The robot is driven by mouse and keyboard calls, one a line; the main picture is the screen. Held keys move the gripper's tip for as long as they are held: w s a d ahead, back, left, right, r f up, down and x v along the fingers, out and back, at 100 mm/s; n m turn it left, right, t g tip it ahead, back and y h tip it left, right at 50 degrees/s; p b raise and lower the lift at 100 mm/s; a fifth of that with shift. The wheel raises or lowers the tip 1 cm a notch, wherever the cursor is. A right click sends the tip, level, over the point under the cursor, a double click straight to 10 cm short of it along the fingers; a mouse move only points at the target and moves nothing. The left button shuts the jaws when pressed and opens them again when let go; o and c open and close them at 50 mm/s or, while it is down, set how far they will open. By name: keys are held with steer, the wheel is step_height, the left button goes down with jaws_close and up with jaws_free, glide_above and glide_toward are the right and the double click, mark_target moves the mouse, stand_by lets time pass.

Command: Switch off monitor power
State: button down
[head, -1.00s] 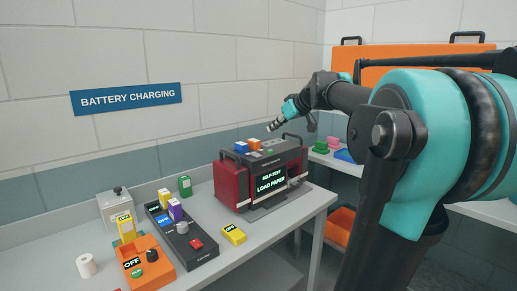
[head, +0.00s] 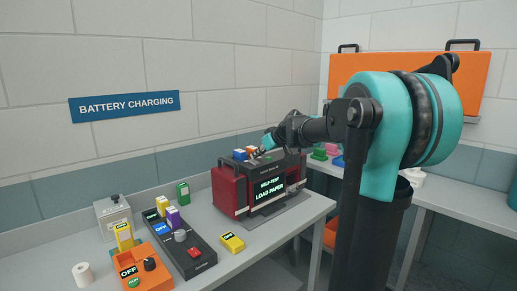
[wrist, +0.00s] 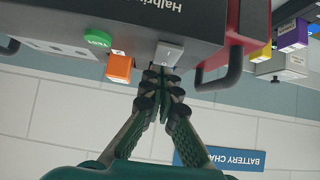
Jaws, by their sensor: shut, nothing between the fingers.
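The monitor is a dark unit with red sides (head: 230,188) and a lit screen (head: 270,190) reading "SELF-TEST" and "LOAD PAPER". It stands on the grey bench. My gripper (head: 262,153) is at its top. In the wrist view my gripper (wrist: 162,76) is shut and empty, its fingertips right at a grey switch (wrist: 171,50) on the dark casing (wrist: 130,18). I cannot tell if they touch it. An orange button (wrist: 119,67) and a green button (wrist: 98,38) sit beside that switch. Any label on the switch is not readable.
A black charger strip (head: 181,240) and an orange box (head: 150,272) marked OFF stand on the bench (head: 305,212), left of the monitor. A yellow block (head: 233,243) lies in front.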

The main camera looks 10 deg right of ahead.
steer(key=shift+f, duration=0.25)
steer(key=shift+w+a+f, duration=0.15)
steer(key=shift+f, duration=0.1)
stand_by(0.3)
steer(key=shift+w+a+r, duration=0.25)
steer(key=shift+w+a, duration=0.15)
steer(key=shift+w, duration=0.2)
